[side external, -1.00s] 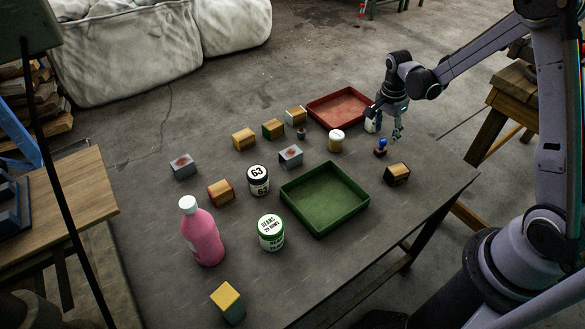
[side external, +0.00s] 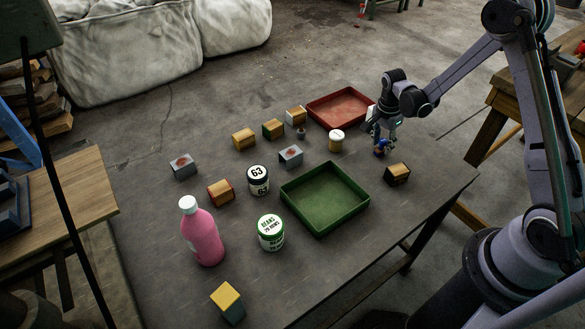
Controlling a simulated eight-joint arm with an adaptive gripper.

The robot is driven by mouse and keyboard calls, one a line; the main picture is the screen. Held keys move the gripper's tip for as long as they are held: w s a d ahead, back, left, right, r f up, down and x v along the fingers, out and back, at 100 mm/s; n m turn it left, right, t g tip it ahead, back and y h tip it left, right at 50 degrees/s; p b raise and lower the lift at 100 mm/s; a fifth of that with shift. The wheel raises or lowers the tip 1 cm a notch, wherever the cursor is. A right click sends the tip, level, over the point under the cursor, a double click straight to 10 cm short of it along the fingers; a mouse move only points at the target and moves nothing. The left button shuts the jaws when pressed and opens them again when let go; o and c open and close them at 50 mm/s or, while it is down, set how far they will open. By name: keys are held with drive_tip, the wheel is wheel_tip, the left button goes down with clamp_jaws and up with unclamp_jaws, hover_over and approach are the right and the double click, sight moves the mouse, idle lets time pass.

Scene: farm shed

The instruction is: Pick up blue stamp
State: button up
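The blue stamp (side external: 380,151) stands on the dark table near its far right side, with its blue top and brown lower part. My gripper (side external: 385,143) is down at the stamp, its fingers around or just beside the blue top. The fingers hide much of the stamp. At this size I cannot tell whether they are closed on it or still apart.
A wooden block (side external: 397,174) sits just in front of the stamp. A white-lidded jar (side external: 336,141) and a red tray (side external: 312,112) are to the left. A green tray (side external: 360,212), a pink bottle (side external: 205,240) and several blocks and tins spread further left.

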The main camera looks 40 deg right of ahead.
clamp_jaws()
